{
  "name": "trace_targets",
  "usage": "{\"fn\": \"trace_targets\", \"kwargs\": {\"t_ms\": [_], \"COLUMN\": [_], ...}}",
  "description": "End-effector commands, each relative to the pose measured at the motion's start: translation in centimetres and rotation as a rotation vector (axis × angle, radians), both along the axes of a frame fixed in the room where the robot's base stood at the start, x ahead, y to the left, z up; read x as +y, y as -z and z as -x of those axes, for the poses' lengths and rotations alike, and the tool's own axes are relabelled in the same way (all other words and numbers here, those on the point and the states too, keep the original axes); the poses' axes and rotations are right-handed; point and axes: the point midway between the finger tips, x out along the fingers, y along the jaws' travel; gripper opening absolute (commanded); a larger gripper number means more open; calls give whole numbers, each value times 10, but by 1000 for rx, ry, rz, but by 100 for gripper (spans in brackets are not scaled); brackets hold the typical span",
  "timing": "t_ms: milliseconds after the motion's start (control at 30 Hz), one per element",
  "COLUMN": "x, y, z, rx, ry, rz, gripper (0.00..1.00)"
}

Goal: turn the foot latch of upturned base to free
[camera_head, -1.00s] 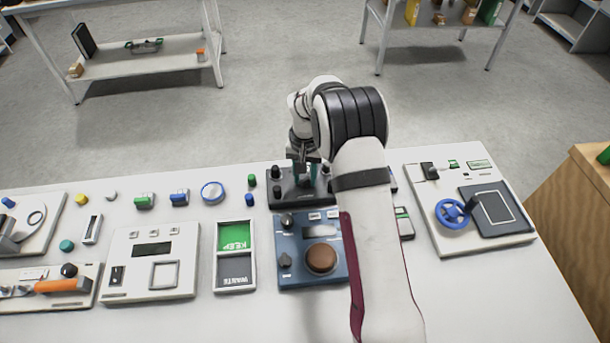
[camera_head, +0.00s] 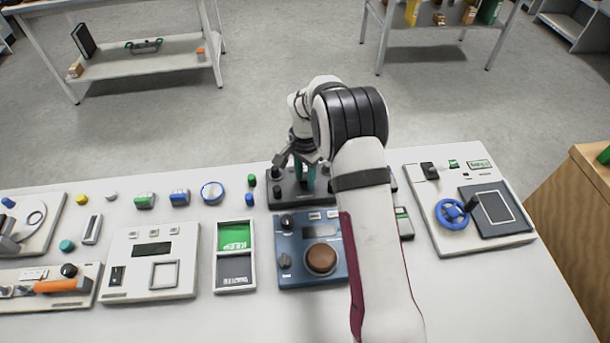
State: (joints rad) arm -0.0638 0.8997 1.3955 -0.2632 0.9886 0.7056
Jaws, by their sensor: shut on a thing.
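The upturned base (camera_head: 289,203) is a dark grey block with black knobs or feet on top, near the back edge of the white table. My gripper (camera_head: 304,183) points down onto the middle of it, with teal fingers shut on a small part there, which I take to be the foot latch. The fingers hide that part, so its turn position cannot be read. A black knob stands free at the base's left end. My arm hides the base's right end.
A blue scale with a brown round pan (camera_head: 322,258) stands just in front of the base. A green and grey tray (camera_head: 252,263) and a white scale (camera_head: 191,263) are to the left. A panel with a blue wheel (camera_head: 446,226) is to the right.

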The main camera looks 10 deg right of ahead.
Motion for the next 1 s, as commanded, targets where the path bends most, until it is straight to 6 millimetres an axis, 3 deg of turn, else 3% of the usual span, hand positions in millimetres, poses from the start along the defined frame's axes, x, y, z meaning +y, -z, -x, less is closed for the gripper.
{"fn": "trace_targets", "kwargs": {"t_ms": [433, 467, 600, 867, 1000], "x": [0, 0, 0, 0, 0], "y": [-1, -1, -1, 0, -10], "z": [-1, -1, -1, 0, -1], "rx": [-3, -3, -2, -1, -3], "ry": [10, 10, 9, 8, 8], "rz": [0, 0, 0, 0, 0], "gripper": [0, 40, 65, 66, 66]}}
